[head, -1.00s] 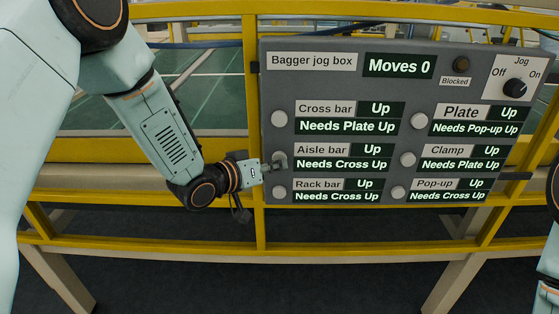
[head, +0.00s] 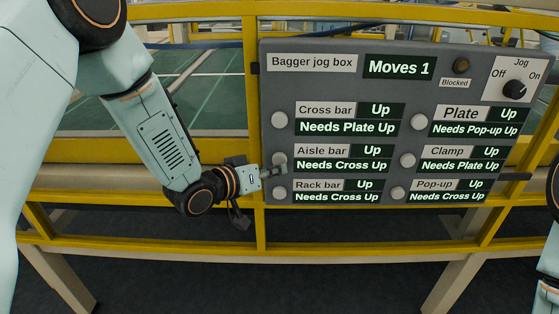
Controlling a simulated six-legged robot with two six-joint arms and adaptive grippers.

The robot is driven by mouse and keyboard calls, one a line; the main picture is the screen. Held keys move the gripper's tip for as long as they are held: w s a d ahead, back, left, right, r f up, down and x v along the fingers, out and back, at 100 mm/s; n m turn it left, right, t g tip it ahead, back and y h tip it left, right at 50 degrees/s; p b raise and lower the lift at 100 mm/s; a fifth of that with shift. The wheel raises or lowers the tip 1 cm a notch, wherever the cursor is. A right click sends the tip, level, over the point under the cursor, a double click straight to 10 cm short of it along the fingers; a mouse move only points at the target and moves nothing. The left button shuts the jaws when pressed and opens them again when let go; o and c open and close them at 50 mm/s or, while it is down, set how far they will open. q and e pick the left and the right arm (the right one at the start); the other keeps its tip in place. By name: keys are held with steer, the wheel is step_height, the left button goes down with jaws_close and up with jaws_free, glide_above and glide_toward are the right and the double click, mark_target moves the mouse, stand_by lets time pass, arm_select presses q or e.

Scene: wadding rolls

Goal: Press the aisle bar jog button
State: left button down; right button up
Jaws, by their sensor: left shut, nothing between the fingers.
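The grey bagger jog box (head: 400,88) faces me, and its display (head: 399,67) reads "Moves 1". The round aisle bar button (head: 279,159) is at its left edge, beside the "Aisle bar" label (head: 320,150). The aisle bar display reads "Up" and "Needs Cross Up". My left gripper (head: 280,170) is shut and empty, with its tip at the lower part of that button. I cannot tell whether the tip touches it. My right gripper is not in view; only part of my right arm shows at the right edge.
The cross bar button (head: 279,120) is above and the rack bar button (head: 279,193) is close below. The jog knob (head: 515,88) and the dark Blocked lamp (head: 461,65) are at the upper right. Yellow rails (head: 150,247) run around the box.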

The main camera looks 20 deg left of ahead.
arm_select(q)
steer(key=shift+s+d, duration=0.25)
steer(key=shift+s, duration=0.55)
steer(key=shift+s+d, duration=0.2)
steer(key=shift+s, duration=0.6)
steer(key=shift+s+d, duration=0.25)
steer(key=shift+s, duration=0.55)
steer(key=s+a+f+g+y+b, duration=0.25)
steer(key=s+f, duration=0.35)
steer(key=f, duration=0.4)
steer(key=s+a+f+g+y+b, duration=0.25)
steer(key=s+f, duration=0.35)
steer(key=f, duration=0.3)
steer(key=s+a+f+g+y+b, duration=0.1)
steer(key=s+f+g+b, duration=0.7)
steer(key=s+f, duration=1.3)
steer(key=s+b, duration=0.1)
steer(key=s, duration=0.2)
steer(key=shift+a+y+b, duration=0.15)
steer(key=shift+y+b, duration=0.15)
steer(key=shift+b, duration=0.1)
